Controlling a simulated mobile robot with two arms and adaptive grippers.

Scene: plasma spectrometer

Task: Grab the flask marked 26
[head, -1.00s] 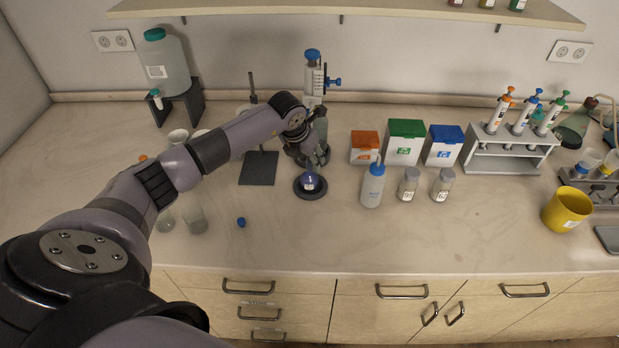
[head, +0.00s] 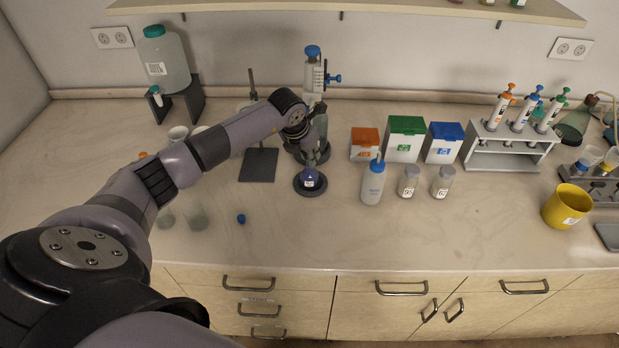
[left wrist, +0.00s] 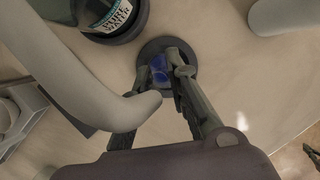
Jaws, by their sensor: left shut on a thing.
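A small flask (head: 309,177) with dark blue contents and a white label stands on a round dark base on the bench. The marking on its label is too small to read. In the left wrist view, the blue flask (left wrist: 158,68) is between my fingers over the dark round base (left wrist: 146,53). My left gripper (head: 312,161) reaches down from above and is shut on the flask's upper part, which the fingers largely hide. The fingers also show in the left wrist view (left wrist: 170,62).
A bottle dispenser (head: 314,75) stands behind the gripper. A wash bottle (head: 373,184) and two labelled bottles stand to its right. A stand plate (head: 258,166) lies to its left, and a small blue cap (head: 241,218) lies in front. The front bench strip is mostly clear.

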